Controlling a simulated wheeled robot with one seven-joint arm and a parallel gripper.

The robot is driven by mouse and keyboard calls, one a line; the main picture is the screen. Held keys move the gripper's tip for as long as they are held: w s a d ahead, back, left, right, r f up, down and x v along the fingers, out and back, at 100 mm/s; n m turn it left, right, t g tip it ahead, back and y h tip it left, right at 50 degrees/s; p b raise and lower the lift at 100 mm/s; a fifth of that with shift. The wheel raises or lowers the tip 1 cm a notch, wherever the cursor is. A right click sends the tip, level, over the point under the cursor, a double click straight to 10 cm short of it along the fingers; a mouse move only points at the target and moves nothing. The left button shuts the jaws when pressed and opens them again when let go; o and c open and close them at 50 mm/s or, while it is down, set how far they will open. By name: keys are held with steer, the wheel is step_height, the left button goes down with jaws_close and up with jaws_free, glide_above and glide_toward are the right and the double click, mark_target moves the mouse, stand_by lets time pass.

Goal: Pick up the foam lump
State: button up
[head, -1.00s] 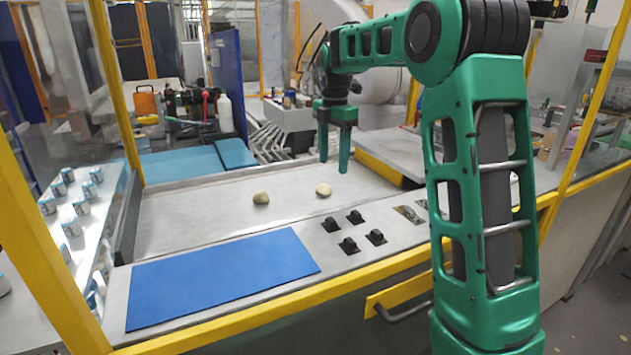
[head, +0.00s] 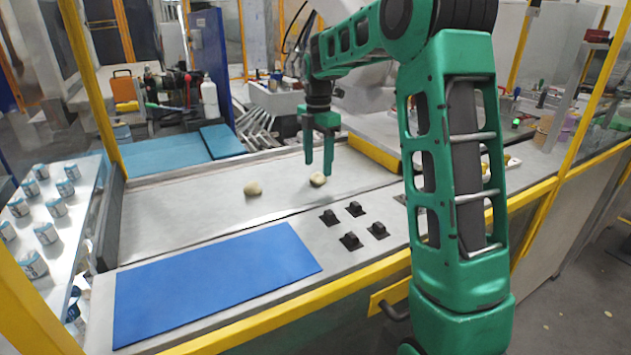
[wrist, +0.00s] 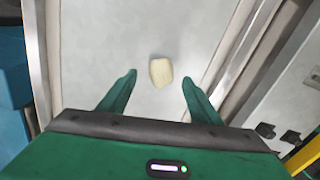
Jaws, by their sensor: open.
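Two pale beige foam lumps lie on the grey work surface (head: 190,205) in the head view. The left lump (head: 253,188) lies apart from my gripper. The right lump (head: 317,180) is close to my gripper (head: 318,172), which points down with its two green fingers apart. In the wrist view one lump (wrist: 161,72) lies just ahead of the fingertips (wrist: 158,84), near the middle between them. Nothing is held. The head view does not show clearly how high the fingertips are above the surface.
A blue mat (head: 215,285) lies at the front left. Several small black fixtures (head: 351,239) stand right of it. A yellow rail (head: 300,308) runs along the front edge. Cans (head: 46,234) stand on a side table at left. The grey surface around the left lump is clear.

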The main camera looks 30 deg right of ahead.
mark_target(318, 174)
steer(key=shift+s+f, duration=0.1)
steer(key=shift+f, duration=1.9)
steer(key=shift+c, duration=0.6)
steer(key=c, duration=1)
steer(key=shift+r, duration=0.15)
